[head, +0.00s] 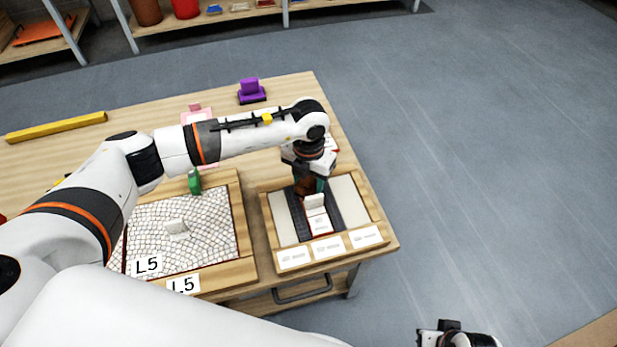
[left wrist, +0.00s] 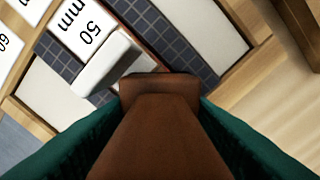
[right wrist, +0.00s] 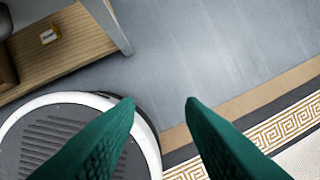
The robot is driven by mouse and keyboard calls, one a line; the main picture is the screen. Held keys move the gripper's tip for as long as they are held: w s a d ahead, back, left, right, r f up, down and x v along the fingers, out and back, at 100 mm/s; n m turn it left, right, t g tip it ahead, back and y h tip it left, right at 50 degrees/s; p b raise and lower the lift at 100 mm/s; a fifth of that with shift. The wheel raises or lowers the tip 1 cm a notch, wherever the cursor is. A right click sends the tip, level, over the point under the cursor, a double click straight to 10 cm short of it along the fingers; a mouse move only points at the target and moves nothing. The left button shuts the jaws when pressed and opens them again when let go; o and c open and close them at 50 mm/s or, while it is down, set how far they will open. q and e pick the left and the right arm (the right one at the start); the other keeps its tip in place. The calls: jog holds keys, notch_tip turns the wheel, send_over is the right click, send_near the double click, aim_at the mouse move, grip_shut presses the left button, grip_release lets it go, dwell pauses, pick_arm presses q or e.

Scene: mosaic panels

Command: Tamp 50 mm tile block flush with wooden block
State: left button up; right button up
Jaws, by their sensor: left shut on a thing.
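My left gripper (head: 312,178) is over the right tray and shut on the brown wooden block (left wrist: 160,125), which sits between its teal fingers in the left wrist view. The block also shows in the head view (head: 303,187). The white tile block (left wrist: 108,62) lies just beyond the wooden block's end, beside a white face marked 50 mm (left wrist: 82,25). I cannot tell whether the two blocks touch. My right gripper (right wrist: 160,105) is open and empty, off the table.
The tray (head: 377,208) has pale side panels and labels along its front. A purple block (head: 250,90) and yellow bar (head: 55,127) lie farther back.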

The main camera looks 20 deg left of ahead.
pick_arm(q)
jog(key=shift+f, duration=0.2)
pick_arm(e)
jog(key=shift+s+r, duration=0.1)
jog(key=shift+r, duration=0.45)
pick_arm(q)
jog(key=shift+f, duration=0.1)
pick_arm(e)
jog(key=shift+r, duration=0.2)
dwell(0.4)
pick_arm(q)
jog(key=shift+f, duration=0.1)
pick_arm(e)
jog(key=shift+r, duration=0.2)
dwell(0.7)
pick_arm(q)
jog(key=shift+s+f+b, duration=0.15)
jog(key=shift+s+b, duration=0.05)
jog(key=shift+b, duration=0.1)
pick_arm(e)
jog(key=shift+s, duration=0.1)
dwell(0.4)
